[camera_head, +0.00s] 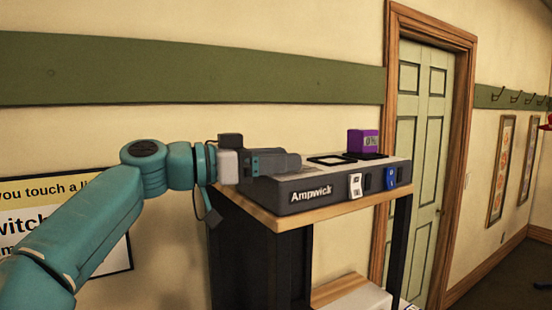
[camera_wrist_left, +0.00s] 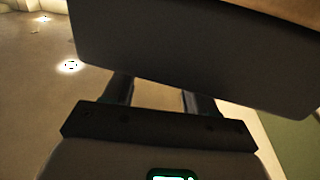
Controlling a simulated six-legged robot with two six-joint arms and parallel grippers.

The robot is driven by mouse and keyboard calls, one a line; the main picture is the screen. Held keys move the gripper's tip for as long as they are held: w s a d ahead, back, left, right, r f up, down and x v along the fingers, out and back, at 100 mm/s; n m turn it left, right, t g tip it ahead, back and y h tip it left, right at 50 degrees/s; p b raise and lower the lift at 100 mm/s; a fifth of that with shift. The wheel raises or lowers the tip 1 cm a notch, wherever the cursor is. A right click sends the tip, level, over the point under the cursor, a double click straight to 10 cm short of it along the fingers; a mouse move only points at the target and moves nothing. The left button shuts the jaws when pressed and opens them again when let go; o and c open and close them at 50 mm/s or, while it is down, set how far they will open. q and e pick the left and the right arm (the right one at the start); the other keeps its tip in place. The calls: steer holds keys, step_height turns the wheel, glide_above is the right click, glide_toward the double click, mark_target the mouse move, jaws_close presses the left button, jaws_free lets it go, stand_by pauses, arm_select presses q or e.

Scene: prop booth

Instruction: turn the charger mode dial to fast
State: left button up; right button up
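The charger (camera_head: 320,187) is a dark grey box lettered "Ampwick", on top of a cart. I cannot make out a mode dial in either view; my gripper covers the charger's left end. My left gripper (camera_head: 285,163) is over that end in the head view, at about the height of its top. In the left wrist view, the fingers of my left gripper (camera_wrist_left: 158,95) stand apart with a bright gap between them. Their tips are hidden behind a dark slab (camera_wrist_left: 190,50), so contact cannot be told. My right gripper is not in view.
A purple block (camera_head: 363,141) marked with a percentage stands on the charger. A white tag (camera_head: 355,186) and a blue tag (camera_head: 391,178) are on its front. The wooden cart top (camera_head: 283,221) has little free edge. A green door (camera_head: 420,135) is behind, right.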

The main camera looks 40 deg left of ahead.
arm_select(q)
steer(key=shift+w+a+f, duration=0.2)
steer(key=shift+w+a, duration=0.2)
steer(key=shift+a, duration=0.15)
steer(key=c, duration=0.9)
steer(key=shift+c, duration=0.8)
steer(key=shift+s+d, duration=0.1)
steer(key=shift+d, duration=0.05)
steer(key=shift+s+d+f+n+t+y+b, duration=0.15)
steer(key=shift+n+t+y+b, duration=0.25)
steer(key=shift+y+b, duration=0.2)
steer(key=shift+d+f+n+t+y+b, duration=0.1)
steer(key=shift+n+t+y+b, duration=0.2)
steer(key=shift+n+y+b, duration=0.25)
steer(key=shift+d+r+n+y, duration=0.15)
steer(key=shift+n+y, duration=0.2)
steer(key=shift+y, duration=0.3)
steer(key=shift+d+r+n+t+y+p, duration=0.1)
steer(key=shift+n+t+y+p, duration=0.3)
steer(key=shift+n+y, duration=0.45)
steer(key=shift+y, duration=0.65)
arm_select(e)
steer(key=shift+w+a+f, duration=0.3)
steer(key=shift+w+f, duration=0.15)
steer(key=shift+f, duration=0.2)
